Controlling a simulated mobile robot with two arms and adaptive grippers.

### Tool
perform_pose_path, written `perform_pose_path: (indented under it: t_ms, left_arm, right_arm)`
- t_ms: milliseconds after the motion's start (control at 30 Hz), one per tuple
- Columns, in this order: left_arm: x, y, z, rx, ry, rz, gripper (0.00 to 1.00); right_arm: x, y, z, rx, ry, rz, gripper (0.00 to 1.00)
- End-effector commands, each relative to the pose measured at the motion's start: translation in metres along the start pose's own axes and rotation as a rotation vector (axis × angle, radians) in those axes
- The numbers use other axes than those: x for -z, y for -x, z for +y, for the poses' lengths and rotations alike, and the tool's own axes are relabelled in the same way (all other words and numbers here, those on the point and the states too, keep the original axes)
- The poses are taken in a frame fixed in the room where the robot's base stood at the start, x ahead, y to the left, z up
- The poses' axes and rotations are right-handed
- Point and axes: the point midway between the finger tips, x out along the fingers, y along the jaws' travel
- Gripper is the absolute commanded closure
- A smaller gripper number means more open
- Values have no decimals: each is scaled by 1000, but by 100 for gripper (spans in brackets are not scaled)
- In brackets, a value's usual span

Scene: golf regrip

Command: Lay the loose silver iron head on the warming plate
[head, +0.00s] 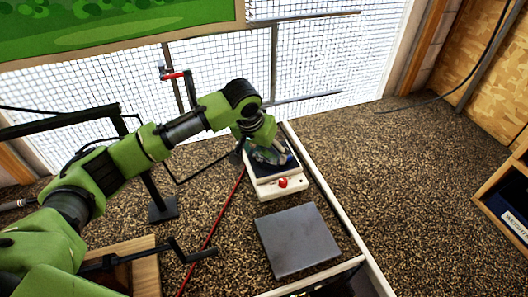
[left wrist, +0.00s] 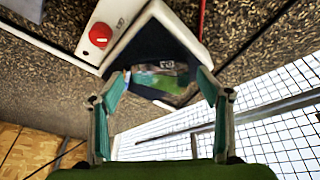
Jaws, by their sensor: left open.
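The warming plate (head: 260,188) is a white box with a red knob and a dark top, near the middle of the head view. My left gripper (head: 268,152) is over its dark top, pointing down. In the left wrist view the warming plate (left wrist: 135,38) fills the upper middle. A shiny iron head (left wrist: 168,82), reflecting green and bearing a small mark, appears to lie on the dark top. My left gripper (left wrist: 163,75) is open, with one teal finger on each side of the head. I cannot tell whether either finger touches it. My right gripper is not in view.
A flat grey slab (head: 297,240) lies just in front of the warming plate. A pale rail (head: 335,205) runs along their right side. A black stand (head: 163,208) and a thin red rod (head: 212,230) are to the left. Speckled floor at the right is clear.

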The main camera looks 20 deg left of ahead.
Motion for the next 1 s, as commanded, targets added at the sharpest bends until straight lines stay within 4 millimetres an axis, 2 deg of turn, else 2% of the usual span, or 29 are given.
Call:
perform_pose_path:
  t_ms: [33, 167, 700, 767, 833, 1000]
  left_arm:
    - [1, 2, 0, 0, 0, 2, 30]
    - [2, 15, 0, 0, 0, 0, 30]
    - [3, 92, 0, 1, 0, -1, 30]
    - [3, 99, 0, 0, 0, 0, 30]
    - [2, 104, 0, 0, 0, 2, 30]
    - [2, 119, 0, 0, 0, 2, 30]
  right_arm:
    - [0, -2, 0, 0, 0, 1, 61]
    - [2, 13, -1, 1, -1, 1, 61]
    - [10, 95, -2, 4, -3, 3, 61]
    - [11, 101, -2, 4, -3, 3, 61]
    - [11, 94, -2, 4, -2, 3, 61]
    - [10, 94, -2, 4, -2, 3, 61]
